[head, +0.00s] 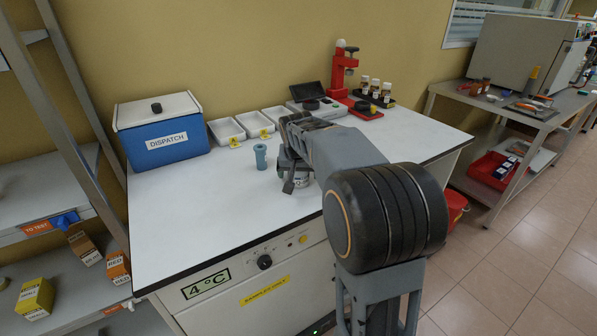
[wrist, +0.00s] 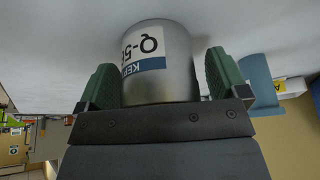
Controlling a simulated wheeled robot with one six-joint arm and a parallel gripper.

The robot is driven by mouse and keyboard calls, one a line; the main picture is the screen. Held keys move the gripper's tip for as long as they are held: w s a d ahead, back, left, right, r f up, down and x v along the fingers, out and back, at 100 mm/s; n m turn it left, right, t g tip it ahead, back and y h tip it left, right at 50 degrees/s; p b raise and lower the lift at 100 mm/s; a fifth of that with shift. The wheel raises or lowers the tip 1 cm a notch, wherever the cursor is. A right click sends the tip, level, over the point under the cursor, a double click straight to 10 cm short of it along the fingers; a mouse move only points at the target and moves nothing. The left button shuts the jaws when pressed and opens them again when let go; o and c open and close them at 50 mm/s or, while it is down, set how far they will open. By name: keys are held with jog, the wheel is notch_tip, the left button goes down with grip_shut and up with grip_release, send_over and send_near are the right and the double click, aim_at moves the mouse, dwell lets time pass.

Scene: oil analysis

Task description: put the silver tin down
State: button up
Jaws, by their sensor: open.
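The silver tin (wrist: 170,80), with a white and blue label, is between the two green fingers of my gripper (wrist: 160,86) in the wrist view, which is upside down. The jaws are open, with a narrow gap visible beside the tin. The tin appears to stand upright on the white benchtop (head: 215,225). In the head view my gripper (head: 294,180) is low over the middle of the bench, and my arm hides most of the tin.
A blue-grey cylinder (head: 261,157) stands just left of my gripper; it also shows in the wrist view (wrist: 260,82). Behind are white trays (head: 227,131), a scale (head: 318,107) and the blue DISPATCH box (head: 165,140). The bench's front left is clear.

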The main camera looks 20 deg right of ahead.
jog(key=shift+r, duration=0.55)
jog(key=p+v, duration=0.2)
jog(key=v, duration=0.9)
jog(key=s+a+f+n, duration=0.1)
jog(key=s+f, duration=0.1)
jog(key=s, duration=0.1)
jog(key=s+a+f+n, duration=0.1)
jog(key=s+a+f, duration=0.1)
jog(key=s, duration=0.1)
jog(key=s+a+f+y, duration=0.1)
jog(key=s+a+f, duration=0.1)
jog(key=s, duration=0.1)
jog(key=shift+s+a+f+n+g, duration=0.2)
jog(key=shift+f+n+g, duration=0.1)
jog(key=shift+f+n, duration=0.1)
jog(key=s+a+f+n+y, duration=0.1)
jog(key=s+a+f+n, duration=0.1)
jog(key=s+f, duration=0.6)
jog(key=shift+s+a, duration=0.55)
jog(key=shift+s, duration=0.05)
